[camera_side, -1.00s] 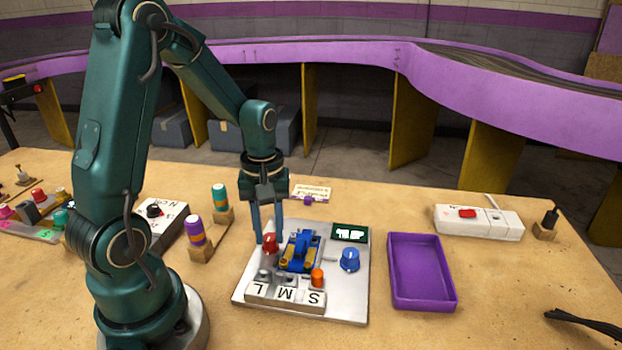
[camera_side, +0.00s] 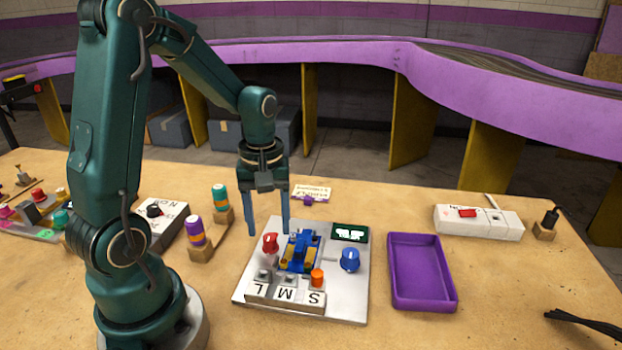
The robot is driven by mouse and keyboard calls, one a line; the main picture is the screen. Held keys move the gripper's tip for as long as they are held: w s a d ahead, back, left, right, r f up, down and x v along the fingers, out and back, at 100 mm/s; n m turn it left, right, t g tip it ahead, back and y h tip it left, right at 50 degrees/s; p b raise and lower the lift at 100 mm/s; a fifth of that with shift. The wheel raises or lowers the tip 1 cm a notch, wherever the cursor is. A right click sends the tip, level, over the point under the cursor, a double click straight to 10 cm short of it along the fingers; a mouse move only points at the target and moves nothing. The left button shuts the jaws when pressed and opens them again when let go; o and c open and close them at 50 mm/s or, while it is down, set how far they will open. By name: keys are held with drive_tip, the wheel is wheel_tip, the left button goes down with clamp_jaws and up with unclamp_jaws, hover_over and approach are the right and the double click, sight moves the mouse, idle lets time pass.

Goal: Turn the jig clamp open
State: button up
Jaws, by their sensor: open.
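The grey jig board (camera_side: 340,309) lies on the table in front of my arm. A blue car-like piece with yellow parts (camera_side: 301,251) sits in its middle. A red knob with a pale mark (camera_side: 270,244) stands at the board's left, and a blue knob (camera_side: 349,260) at its right. I cannot tell from the view which part is named the clamp. My gripper (camera_side: 268,229) points down, open and empty, with its fingers spread wide above and behind the red knob. The fingers look clear of the knob.
The board also carries a small dark screen (camera_side: 350,234), an orange peg (camera_side: 317,278) and slots marked S, M and L. An empty purple tray (camera_side: 421,302) lies to the right. Coloured cylinders on a wooden stand (camera_side: 203,253) are to the left.

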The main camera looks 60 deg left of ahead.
sight(271, 237)
drive_tip(key=shift+r, duration=1.65)
drive_tip(key=shift+d, duration=0.1)
drive_tip(key=s+d+r+m+t, duration=0.5)
drive_tip(key=d+m, duration=0.5)
drive_tip(key=m, duration=0.2)
wheel_tip(271, 237, up, 3)
drive_tip(key=shift+s+d+f+t, duration=0.2)
drive_tip(key=shift+s+d+t, duration=0.1)
drive_tip(key=shift+s, duration=0.55)
